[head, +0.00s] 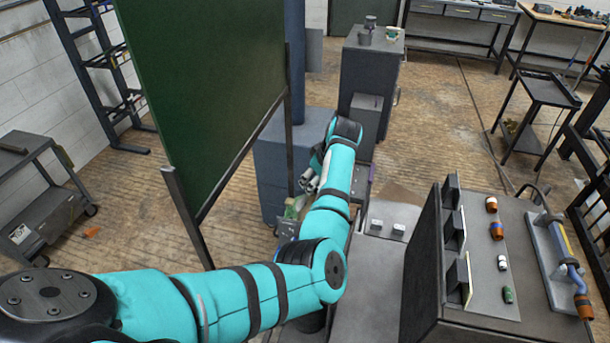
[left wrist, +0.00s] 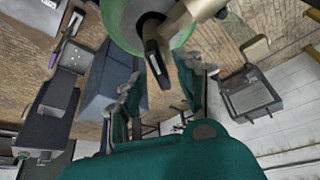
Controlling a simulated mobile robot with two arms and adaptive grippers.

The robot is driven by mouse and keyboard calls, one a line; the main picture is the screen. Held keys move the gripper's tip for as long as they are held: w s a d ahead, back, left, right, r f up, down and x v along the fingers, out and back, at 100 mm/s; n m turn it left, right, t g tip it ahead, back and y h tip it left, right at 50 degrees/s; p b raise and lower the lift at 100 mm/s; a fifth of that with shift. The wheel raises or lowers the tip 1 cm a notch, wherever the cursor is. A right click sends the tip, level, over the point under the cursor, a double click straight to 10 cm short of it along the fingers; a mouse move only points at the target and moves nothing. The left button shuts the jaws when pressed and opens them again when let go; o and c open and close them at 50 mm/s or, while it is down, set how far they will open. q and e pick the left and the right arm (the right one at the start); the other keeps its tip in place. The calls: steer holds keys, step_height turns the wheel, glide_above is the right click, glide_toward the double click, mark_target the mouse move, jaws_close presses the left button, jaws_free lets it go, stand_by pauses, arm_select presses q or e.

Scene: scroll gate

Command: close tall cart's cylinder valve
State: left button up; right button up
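In the left wrist view a green rounded collar (left wrist: 113,22), apparently the cylinder's top, fills the upper middle. A beige fitting crosses it, and a black lever-like part (left wrist: 156,62), likely the valve handle, hangs down from it. My left gripper (left wrist: 160,88) is open, its two fingers below and to either side of the black part. I cannot tell whether they touch it. In the head view my left gripper (head: 312,178) is partly hidden behind my wrist, near a small greenish object (head: 295,206) that may be the cylinder. My right gripper is out of view.
A large dark green screen (head: 210,90) on metal posts stands just left of my arm. A blue-grey block (head: 270,170) is behind the gripper. A grey console (head: 520,230) with coloured fittings stands at the right. Open wooden floor (head: 440,100) lies beyond.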

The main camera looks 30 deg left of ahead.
arm_select(q)
steer(key=shift+a+f, duration=0.2)
steer(key=shift+f, duration=0.3)
steer(key=shift+d, duration=0.1)
steer(key=shift+d+r, duration=0.1)
jaws_close()
